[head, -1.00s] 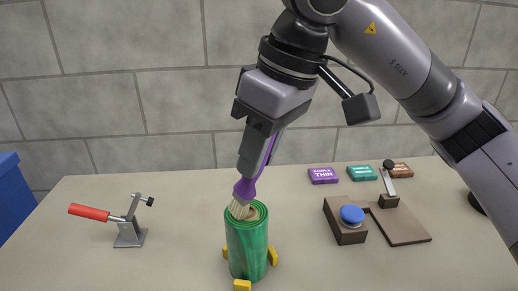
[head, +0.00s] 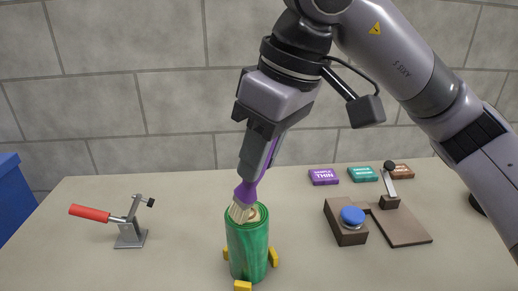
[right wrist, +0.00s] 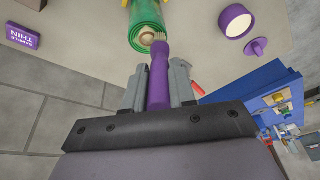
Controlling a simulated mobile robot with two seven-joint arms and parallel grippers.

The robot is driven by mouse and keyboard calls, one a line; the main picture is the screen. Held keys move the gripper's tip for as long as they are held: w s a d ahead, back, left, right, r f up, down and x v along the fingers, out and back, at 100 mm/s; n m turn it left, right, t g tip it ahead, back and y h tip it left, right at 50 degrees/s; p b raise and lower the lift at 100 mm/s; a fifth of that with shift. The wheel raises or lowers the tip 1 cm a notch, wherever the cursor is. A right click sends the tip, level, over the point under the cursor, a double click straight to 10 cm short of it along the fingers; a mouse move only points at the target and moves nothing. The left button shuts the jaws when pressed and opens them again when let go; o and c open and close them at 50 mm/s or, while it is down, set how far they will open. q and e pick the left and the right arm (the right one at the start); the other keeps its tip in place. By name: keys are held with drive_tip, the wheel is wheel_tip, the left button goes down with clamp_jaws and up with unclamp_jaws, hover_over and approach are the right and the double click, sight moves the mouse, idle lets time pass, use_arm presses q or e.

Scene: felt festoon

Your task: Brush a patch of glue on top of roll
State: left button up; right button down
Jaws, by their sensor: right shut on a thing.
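A green roll (head: 247,245) stands upright on the table, held at its foot between small yellow blocks (head: 242,285). My right gripper (head: 255,172) is above it, shut on a purple brush (head: 246,193). The brush points down and its pale bristles (head: 240,212) are at the top of the roll, over the rim's left side; whether they touch is hard to tell. In the right wrist view the brush handle (right wrist: 159,75) sits between the two fingers, with the roll (right wrist: 147,25) beyond it. I see no glue patch clearly. My left gripper is not in view.
A toggle clamp with a red handle (head: 90,213) stands at left. A brown block with a blue button (head: 352,216) and a brown plate (head: 402,229) are at right. Small purple, teal and brown packs (head: 323,177) lie behind. The right wrist view shows a purple-and-white jar (right wrist: 236,22).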

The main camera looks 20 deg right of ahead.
drive_tip(key=shift+s, duration=0.2)
drive_tip(key=shift+w+d+f, duration=0.1)
drive_tip(key=shift+w, duration=0.4)
idle(1.5)
